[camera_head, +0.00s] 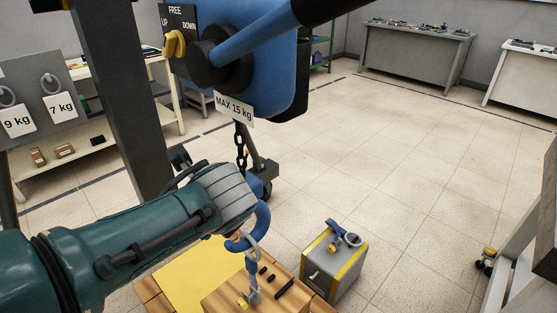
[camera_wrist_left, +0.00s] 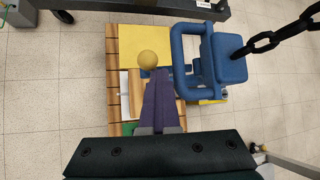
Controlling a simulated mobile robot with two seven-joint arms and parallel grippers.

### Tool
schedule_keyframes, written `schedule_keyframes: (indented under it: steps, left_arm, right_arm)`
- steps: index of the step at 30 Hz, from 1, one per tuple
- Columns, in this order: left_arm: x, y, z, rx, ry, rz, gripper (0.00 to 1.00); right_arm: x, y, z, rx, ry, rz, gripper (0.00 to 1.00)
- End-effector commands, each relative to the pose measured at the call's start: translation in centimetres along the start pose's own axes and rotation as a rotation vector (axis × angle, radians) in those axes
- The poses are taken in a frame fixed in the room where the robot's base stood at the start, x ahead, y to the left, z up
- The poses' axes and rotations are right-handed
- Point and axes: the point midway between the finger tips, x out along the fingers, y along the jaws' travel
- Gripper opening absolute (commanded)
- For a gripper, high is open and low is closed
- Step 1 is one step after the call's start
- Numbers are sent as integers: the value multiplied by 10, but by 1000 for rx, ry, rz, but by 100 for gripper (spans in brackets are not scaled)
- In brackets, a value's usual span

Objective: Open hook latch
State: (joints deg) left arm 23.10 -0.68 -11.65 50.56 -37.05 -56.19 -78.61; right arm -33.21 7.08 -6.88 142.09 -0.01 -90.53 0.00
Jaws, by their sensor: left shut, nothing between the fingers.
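A blue hook (camera_head: 262,215) hangs from a dark chain (camera_head: 242,148) under the blue hoist. Its blue block and curved bar (camera_wrist_left: 225,58) show in the left wrist view. Contact cannot be told. In the head view my left wrist is beside the hook and its fingertips are hidden. My right gripper is not in view.
The hoist (camera_head: 285,85) with its MAX 15 kg sign (camera_head: 234,106) is above. Below are a yellow plate (camera_head: 195,272) and a wooden block (camera_head: 225,297). A grey box (camera_head: 345,280) with yellow edges stands to the right. The tiled floor beyond is clear.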

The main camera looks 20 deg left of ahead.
Motion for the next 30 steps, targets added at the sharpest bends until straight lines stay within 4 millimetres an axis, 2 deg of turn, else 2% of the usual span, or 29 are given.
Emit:
schedule_keyframes:
  steps: [12,30]
  left_arm:
    - [-2,-2,3,56,-2,76,0]
    - [-2,-2,3,72,-3,97,0]
  right_arm:
    - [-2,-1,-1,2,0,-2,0]
    - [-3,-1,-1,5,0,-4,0]
